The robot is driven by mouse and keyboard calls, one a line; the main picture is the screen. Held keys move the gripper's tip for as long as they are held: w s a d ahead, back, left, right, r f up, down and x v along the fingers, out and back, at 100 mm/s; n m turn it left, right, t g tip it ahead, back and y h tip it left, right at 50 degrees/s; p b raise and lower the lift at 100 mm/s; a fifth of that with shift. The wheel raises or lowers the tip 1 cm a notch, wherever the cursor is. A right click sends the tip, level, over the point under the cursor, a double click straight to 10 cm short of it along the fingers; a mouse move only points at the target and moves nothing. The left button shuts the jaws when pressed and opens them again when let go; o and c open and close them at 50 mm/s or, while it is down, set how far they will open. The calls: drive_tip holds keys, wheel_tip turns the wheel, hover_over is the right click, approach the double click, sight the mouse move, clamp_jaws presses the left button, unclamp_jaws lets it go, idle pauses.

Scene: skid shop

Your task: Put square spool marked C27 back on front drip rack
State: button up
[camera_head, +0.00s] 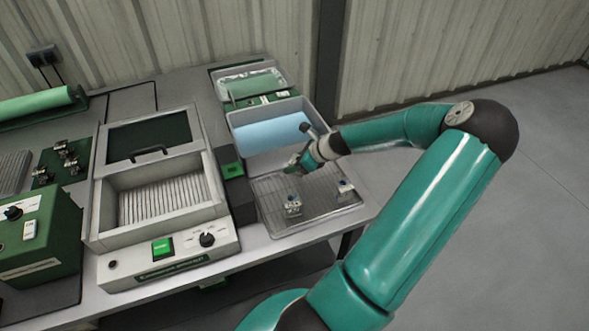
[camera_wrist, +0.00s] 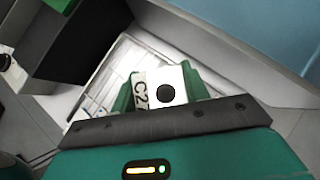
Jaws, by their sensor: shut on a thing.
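My gripper (camera_wrist: 162,84) is shut on a white square spool (camera_wrist: 166,80) with a round black hole. In the head view my gripper (camera_head: 297,166) is over the back edge of the front drip rack, and the held spool is too small to make out. The front drip rack (camera_head: 270,215) is a wire grid in a shallow tray near the table's right front corner. It also shows below the spool in the wrist view (camera_wrist: 122,62).
Two small metal parts, one at the front left (camera_head: 293,207) and one at the right (camera_head: 345,188), stand on the rack. A basin of blue liquid (camera_head: 262,136) lies behind it. A dark block with a green patch (camera_head: 233,170) and an ultrasonic-type bath unit (camera_head: 160,195) stand to the left.

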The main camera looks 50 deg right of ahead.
drive_tip(key=shift+d+f, duration=0.15)
drive_tip(key=shift+f, duration=1.55)
drive_tip(key=shift+w+f, duration=0.1)
drive_tip(key=shift+f, duration=0.1)
drive_tip(key=o, duration=1.2)
